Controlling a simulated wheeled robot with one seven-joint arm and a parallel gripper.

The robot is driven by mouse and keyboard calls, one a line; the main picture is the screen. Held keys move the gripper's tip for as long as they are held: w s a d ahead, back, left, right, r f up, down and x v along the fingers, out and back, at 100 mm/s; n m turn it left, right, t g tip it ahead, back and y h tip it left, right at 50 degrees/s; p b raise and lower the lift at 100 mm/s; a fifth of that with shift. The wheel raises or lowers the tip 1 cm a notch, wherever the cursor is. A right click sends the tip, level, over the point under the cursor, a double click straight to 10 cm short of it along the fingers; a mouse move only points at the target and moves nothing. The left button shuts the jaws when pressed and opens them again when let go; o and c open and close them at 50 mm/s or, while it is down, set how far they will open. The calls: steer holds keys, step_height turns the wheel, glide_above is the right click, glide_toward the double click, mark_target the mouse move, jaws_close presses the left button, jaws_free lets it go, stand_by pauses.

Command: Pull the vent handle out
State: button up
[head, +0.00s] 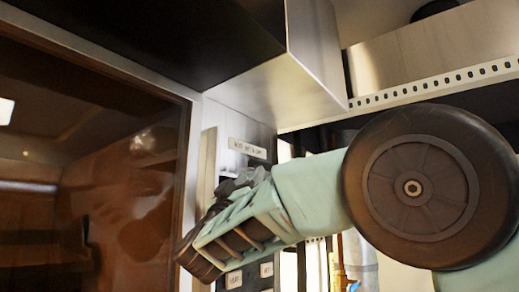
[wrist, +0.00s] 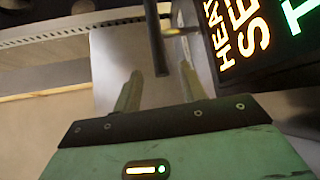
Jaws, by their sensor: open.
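In the wrist view, my gripper (wrist: 160,80) is open, with its two pale fingers spread apart. A dark upright bar (wrist: 155,38), which looks like the vent handle, shows beyond and between the fingertips. Its lower end reaches down toward the gap; I cannot tell whether either finger touches it. In the head view, my mint-green arm crosses in front of the control panel and hides most of it. A small label (head: 247,149), too blurred to read surely, sits on the panel just above my wrist. The handle cannot be made out there.
A lit display (wrist: 245,35) with large letters is close on the right in the wrist view. A brown glass door (head: 90,160) fills the left of the head view. A metal hood (head: 290,85) overhangs above, with a perforated rail (head: 435,82) behind.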

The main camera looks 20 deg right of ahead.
mark_target(257, 163)
steer(key=p+x, duration=0.3)
steer(key=x, duration=0.3)
steer(key=shift+r+p, duration=0.25)
steer(key=shift+p, duration=0.05)
steer(key=shift+p+x, duration=0.45)
steer(key=shift+x, duration=0.3)
steer(key=shift+w+d+f, duration=0.1)
steer(key=shift+f, duration=0.05)
